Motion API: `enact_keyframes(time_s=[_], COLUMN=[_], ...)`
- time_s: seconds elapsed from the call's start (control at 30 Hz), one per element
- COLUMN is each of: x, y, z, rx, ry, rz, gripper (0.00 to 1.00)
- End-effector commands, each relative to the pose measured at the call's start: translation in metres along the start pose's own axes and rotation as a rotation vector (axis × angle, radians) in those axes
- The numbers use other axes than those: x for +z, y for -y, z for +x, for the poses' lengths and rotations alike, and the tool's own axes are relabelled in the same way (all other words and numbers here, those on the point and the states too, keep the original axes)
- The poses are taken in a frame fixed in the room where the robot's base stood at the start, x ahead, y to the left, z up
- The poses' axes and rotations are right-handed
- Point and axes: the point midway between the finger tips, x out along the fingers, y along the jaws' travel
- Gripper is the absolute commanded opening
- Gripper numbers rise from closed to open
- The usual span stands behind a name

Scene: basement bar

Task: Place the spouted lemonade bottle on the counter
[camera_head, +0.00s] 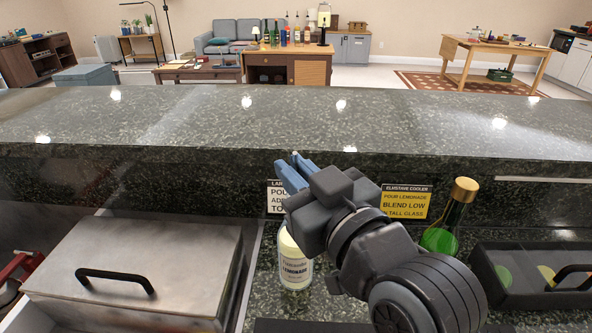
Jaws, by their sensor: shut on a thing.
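The lemonade bottle (295,264), pale yellow with a white "LEMONADE" label, is upright below my gripper, over the lower counter (268,292) behind the bar. My gripper (291,174) has blue fingers and is shut at the top of the bottle. The gripper hides most of the bottle's neck; a small pale tip shows just above the fingers. I cannot tell whether the bottle's base touches the lower surface. The raised dark green speckled countertop (200,118) runs across the view beyond the gripper.
A steel lidded box (150,262) with a black handle is at left. A green bottle with a gold cap (445,222) stands right of my arm, near a black tray (535,298). Two small signs, one yellow (405,204), are on the bar's face. The raised countertop is clear.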

Motion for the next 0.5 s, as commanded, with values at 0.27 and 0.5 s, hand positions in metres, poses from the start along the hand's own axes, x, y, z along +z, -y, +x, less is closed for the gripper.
enact_keyframes(time_s=[0.27, 0.5], x=[0.0026, 0.0025], y=[0.0003, 0.0003], z=[0.0, 0.0], rx=[0.0, 0.0], ry=[0.0, 0.0], rz=[0.0, 0.0], gripper=[0.28, 0.38])
